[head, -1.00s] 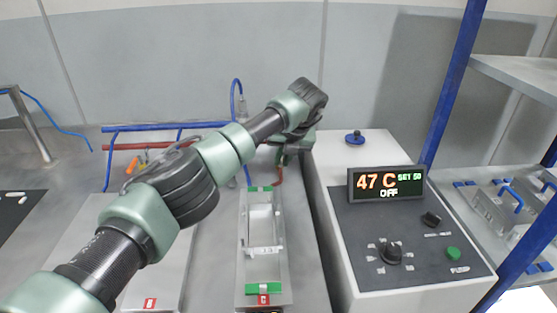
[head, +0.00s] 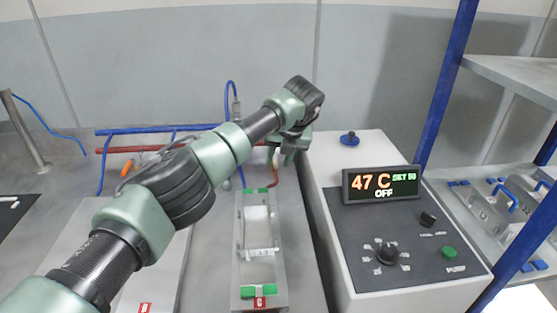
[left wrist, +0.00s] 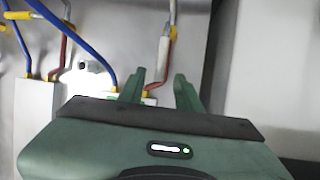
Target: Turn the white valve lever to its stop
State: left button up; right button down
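A white lever-like bar (left wrist: 163,50) above a red hose shows in the left wrist view, beyond the gap between my fingers; I take it for the valve lever. In the head view the spot is small and mostly hidden by my left arm. My left gripper (left wrist: 160,88) has its two green fingers apart, with nothing clearly held between them. In the head view the left gripper (head: 289,157) points down beside the red hose (head: 275,176), behind the grey tray. Contact with the lever cannot be made out. My right gripper is out of view.
A grey tray (head: 241,215) with green clips stands in front of the gripper. A control box (head: 340,240) reading 47 C, OFF is close on the right. Blue (head: 160,129) and red pipes run along the back. Blue hoses (left wrist: 95,45) with yellow fittings lie left in the wrist view.

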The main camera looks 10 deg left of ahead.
pick_arm(q)
jog(key=v, duration=0.7)
jog(key=shift+b, duration=0.45)
jog(key=shift+r, duration=0.15)
